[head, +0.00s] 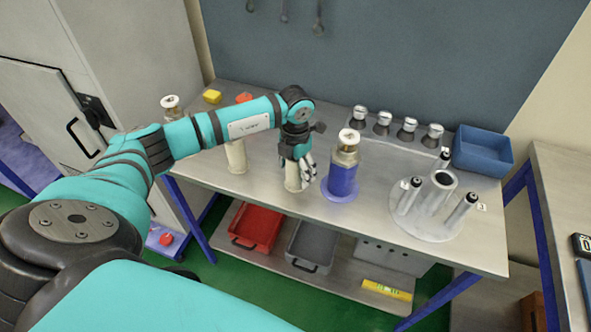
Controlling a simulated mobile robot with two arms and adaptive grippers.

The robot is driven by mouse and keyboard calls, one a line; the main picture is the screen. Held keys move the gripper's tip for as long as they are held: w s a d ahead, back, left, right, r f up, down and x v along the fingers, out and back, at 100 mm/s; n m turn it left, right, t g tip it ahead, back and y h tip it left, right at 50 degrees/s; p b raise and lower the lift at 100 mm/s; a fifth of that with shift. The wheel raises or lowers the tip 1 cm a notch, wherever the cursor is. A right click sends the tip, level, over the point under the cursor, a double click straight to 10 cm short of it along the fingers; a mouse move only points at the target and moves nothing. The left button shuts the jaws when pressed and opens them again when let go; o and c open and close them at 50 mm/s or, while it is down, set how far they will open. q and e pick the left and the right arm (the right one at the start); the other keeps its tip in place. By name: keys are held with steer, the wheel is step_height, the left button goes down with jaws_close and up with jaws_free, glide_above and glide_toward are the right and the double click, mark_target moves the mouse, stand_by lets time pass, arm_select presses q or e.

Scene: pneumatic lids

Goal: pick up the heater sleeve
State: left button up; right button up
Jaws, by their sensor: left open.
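My left gripper (300,168) is open, pointing down over the table at the top of a short cream cylinder (292,182). Its fingers are close to the cylinder and partly hide its upper end; I cannot tell whether they touch it. A second cream cylinder (237,158) stands upright to the left, partly behind my forearm. To the right of the gripper, a blue cylinder (342,182) stands on a round blue base, with a metal vessel and white-topped cap above it. No label shows which of these is the heater sleeve. My right gripper is not in view.
Several metal-capped pieces (408,128) line the table's back, beside a blue bin (483,152). A round metal plate (425,228) with numbered posts stands at the right. Red (257,228) and grey trays (314,245) are on the shelf below. The table's front middle is clear.

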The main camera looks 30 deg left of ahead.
arm_select(q)
steer(key=c, duration=1.2)
steer(key=shift+r, duration=0.1)
steer(key=shift+c, duration=0.4)
